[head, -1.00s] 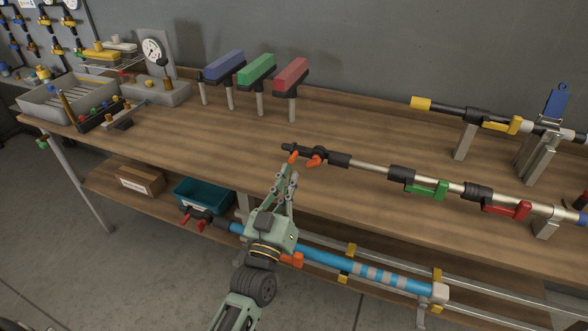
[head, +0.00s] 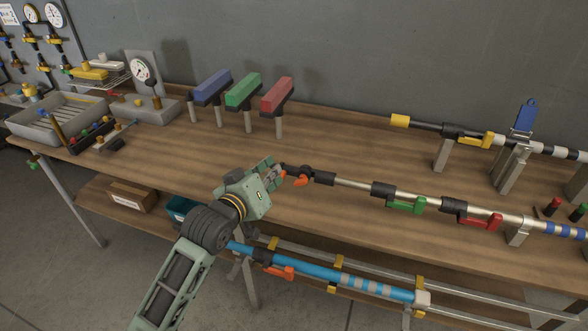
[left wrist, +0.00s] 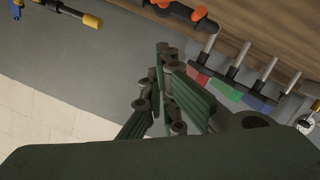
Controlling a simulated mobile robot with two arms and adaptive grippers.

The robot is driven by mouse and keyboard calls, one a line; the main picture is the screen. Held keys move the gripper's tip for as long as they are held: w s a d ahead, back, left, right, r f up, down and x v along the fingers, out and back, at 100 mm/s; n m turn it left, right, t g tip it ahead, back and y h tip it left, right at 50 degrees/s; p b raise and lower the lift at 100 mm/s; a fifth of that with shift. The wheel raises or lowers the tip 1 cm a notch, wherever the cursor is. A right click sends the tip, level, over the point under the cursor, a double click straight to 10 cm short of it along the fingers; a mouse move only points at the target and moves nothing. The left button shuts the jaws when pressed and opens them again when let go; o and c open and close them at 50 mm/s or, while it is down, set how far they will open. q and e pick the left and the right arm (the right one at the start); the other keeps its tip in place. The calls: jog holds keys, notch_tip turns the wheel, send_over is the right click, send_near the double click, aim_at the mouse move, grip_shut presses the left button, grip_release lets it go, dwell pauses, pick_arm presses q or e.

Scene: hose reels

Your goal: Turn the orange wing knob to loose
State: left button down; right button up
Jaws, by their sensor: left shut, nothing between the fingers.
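The orange wing knob (head: 301,181) is on the black fitting at the left end of the silver pole (head: 350,184), above the bench. In the left wrist view its two orange wings (left wrist: 198,13) show at the top edge, partly cut off, on a dark fitting. My left gripper (head: 273,174) is just left of the knob in the head view, its fingers shut with nothing between them. It partly covers the knob's left side there. In the left wrist view the shut fingers (left wrist: 165,60) are apart from the wings. My right gripper is not in view.
The pole also carries a green lever (head: 406,205) and a red lever (head: 480,222). Blue, green and red T-shaped blocks (head: 243,92) stand behind on posts. A blue pole (head: 330,275) with an orange lever (head: 283,272) lies below the bench edge. Bare bench top lies left of my gripper.

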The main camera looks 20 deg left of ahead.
pick_arm(q)
jog(key=p, duration=0.1)
send_over(302, 180)
jog(key=s+a, duration=0.2)
jog(key=a, duration=0.2)
jog(key=f, duration=0.2)
jog(key=shift+d+f+p, duration=0.3)
jog(key=shift+d+f, duration=0.3)
jog(key=shift+f, duration=0.2)
jog(key=shift+d+f+p, duration=0.25)
jog(key=shift+d+f, duration=0.3)
jog(key=shift+f, duration=0.2)
jog(key=shift+d+f+m+y+p, duration=0.2)
jog(key=shift+d+m+p, duration=0.3)
jog(key=shift+d+m, duration=0.05)
jog(key=shift+d+f+m+y+p, duration=0.2)
jog(key=shift+d+m+p, duration=0.3)
jog(key=shift+m, duration=0.05)
